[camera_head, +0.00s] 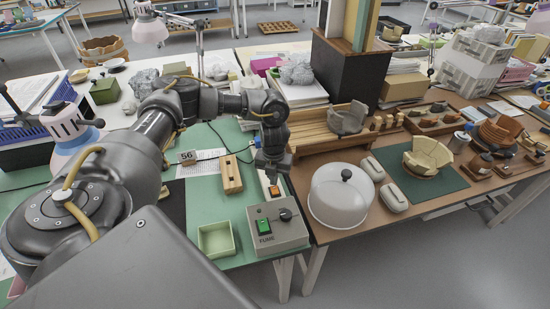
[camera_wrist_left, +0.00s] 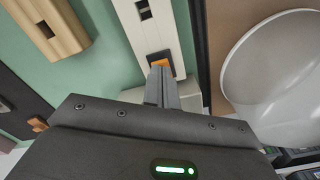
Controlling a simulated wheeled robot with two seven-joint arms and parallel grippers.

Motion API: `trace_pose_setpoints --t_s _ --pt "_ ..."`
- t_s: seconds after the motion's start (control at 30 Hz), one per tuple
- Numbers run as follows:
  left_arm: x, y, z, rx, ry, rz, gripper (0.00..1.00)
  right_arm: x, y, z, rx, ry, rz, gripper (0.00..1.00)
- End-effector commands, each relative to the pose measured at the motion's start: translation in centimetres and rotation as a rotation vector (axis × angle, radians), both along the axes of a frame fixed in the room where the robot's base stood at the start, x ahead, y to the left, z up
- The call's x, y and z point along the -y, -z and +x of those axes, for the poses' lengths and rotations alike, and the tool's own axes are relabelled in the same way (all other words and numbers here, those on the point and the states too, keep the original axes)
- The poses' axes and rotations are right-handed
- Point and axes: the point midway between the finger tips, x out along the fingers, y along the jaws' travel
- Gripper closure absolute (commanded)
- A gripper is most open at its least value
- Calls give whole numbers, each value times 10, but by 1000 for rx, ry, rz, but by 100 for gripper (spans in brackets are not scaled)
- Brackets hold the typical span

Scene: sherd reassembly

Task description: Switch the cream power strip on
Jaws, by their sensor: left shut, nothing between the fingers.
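The cream power strip (camera_head: 265,181) lies on the green mat, mostly behind my left gripper in the head view. In the left wrist view the cream strip (camera_wrist_left: 148,27) runs up from the centre, with a dark socket slot. Its orange rocker switch (camera_wrist_left: 160,61) sits at the near end and also shows in the head view (camera_head: 274,190). My left gripper (camera_head: 272,178) points down over the strip. Its fingers (camera_wrist_left: 159,72) are shut and empty, with the tips at the switch's near edge. I cannot tell if they touch it. The switch's position is unclear. My right gripper is out of view.
A tan wooden strip (camera_head: 231,174) lies left of the cream one. A grey FUME box (camera_head: 277,226) with a green switch and knob stands just in front. A green tray (camera_head: 215,240) is at front left. A white dome cover (camera_head: 342,196) stands to the right.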

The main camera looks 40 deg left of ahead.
Motion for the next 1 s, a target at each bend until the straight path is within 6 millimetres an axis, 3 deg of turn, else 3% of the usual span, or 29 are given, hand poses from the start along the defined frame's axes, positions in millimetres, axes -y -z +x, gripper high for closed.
trace_pose_setpoints --t_s 1.0 --pt "0 16 0 -1 1 0 100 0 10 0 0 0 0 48"
